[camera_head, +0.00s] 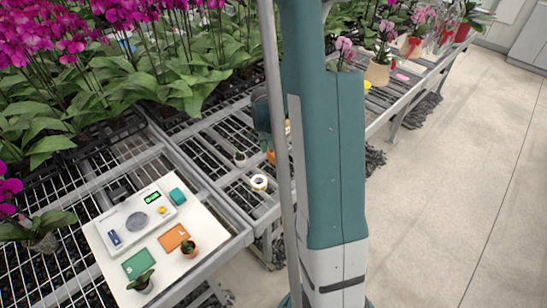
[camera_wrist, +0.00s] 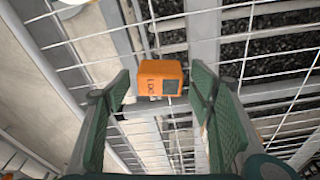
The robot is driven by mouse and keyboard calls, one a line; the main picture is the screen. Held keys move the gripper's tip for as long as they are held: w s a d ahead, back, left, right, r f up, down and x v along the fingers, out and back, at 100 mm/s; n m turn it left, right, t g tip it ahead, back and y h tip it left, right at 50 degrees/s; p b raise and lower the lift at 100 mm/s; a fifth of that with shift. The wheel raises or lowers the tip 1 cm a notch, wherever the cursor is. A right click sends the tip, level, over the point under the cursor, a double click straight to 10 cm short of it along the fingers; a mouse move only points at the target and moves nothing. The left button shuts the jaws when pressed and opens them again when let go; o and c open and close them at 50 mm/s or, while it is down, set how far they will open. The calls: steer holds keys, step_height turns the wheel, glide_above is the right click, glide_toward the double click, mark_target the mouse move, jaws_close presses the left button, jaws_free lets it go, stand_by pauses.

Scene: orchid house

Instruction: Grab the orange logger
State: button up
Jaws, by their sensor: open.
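The orange logger (camera_wrist: 160,72) is a small box with a dark screen and dark lettering on its side. In the wrist view it sits on the wire bench top, between and beyond my fingertips. My gripper (camera_wrist: 159,85) is open, with a green finger on each side and a gap between the fingers and the logger. Nothing is held. In the head view only a bit of the orange logger (camera_head: 271,157) shows beside my arm, which hides the rest.
A white board (camera_head: 205,240) at front left bears a scale (camera_head: 137,221), cards and small pots. Orchids crowd the back left. The floor at right is clear.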

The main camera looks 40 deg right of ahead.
mark_target(273, 152)
steer(key=shift+c, duration=0.5)
steer(key=c, duration=0.9)
steer(key=shift+r, duration=0.1)
steer(key=shift+r+p, duration=1.05)
steer(key=shift+r, duration=3.9)
